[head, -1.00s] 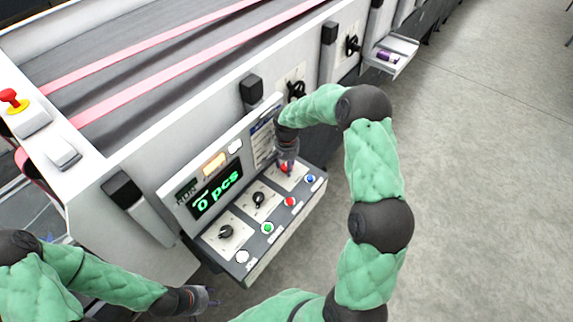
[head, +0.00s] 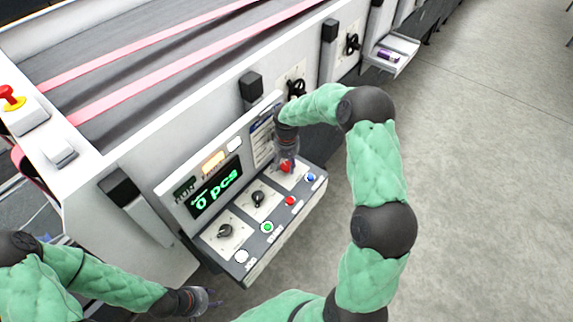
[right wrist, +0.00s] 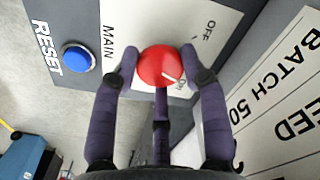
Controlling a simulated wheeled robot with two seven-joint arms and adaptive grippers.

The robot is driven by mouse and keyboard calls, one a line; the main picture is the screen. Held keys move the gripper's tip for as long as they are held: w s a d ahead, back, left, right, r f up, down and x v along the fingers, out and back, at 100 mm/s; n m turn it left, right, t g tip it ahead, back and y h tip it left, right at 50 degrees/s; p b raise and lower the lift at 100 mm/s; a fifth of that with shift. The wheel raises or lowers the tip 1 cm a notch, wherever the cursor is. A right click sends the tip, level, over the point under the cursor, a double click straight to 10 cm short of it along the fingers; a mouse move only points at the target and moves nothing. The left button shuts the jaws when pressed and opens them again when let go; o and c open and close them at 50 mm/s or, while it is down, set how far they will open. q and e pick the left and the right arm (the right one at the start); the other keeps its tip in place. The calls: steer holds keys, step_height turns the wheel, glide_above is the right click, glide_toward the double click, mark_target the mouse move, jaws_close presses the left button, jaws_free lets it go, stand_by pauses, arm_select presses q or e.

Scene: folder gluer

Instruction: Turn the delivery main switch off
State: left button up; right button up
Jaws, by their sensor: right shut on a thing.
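The main switch is a round red knob (right wrist: 162,66) with a white pointer line, on a pale plate marked MAIN and OFF in the right wrist view. Its line points toward the lower right, near the partly hidden ON mark. My right gripper (right wrist: 160,72) is shut on the knob, a finger on either side. In the head view the red knob (head: 286,167) shows just below my right gripper (head: 287,155) on the control panel. My left gripper (head: 208,298) is at the bottom left, away from the panel; its finger opening is too small to tell.
The control panel (head: 272,235) has two black knobs, a green button (head: 267,227), a red button (head: 290,201) and a blue RESET button (right wrist: 77,58). The display (head: 215,194) reads 0 pcs. A red and yellow emergency button (head: 11,97) is at the left.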

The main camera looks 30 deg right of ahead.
mark_target(286, 166)
steer(key=n, duration=0.6)
steer(key=shift+n, duration=0.3)
steer(key=n, duration=0.6)
steer(key=shift+n, duration=0.4)
steer(key=o, duration=1.2)
steer(key=shift+c, duration=0.2)
step_height(286, 166, up, 12)
